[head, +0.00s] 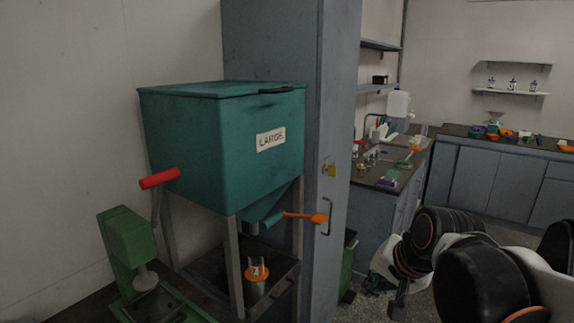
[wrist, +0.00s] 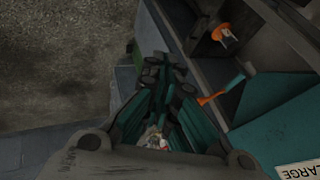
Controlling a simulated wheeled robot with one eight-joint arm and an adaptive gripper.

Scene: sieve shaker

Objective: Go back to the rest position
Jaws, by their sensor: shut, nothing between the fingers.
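My gripper (wrist: 165,68) shows in the wrist view with its dark fingers together and nothing between them. In the head view my black and white arm fills the lower right, and the fingers are hard to make out there. The teal hopper marked LARGE (head: 200,150) stands to the left of my arm, apart from it. Its orange valve handle (head: 305,217) sticks out to the right below the hopper. A container with an orange collar (head: 257,272) stands on the base under the outlet; the wrist view shows it too (wrist: 222,36).
A green press with a red handle (head: 130,240) stands left of the hopper. A tall grey cabinet (head: 338,120) rises behind it. Counters with small items (head: 395,160) and wall shelves (head: 510,93) are at the back right. Open floor (head: 372,305) lies around my arm.

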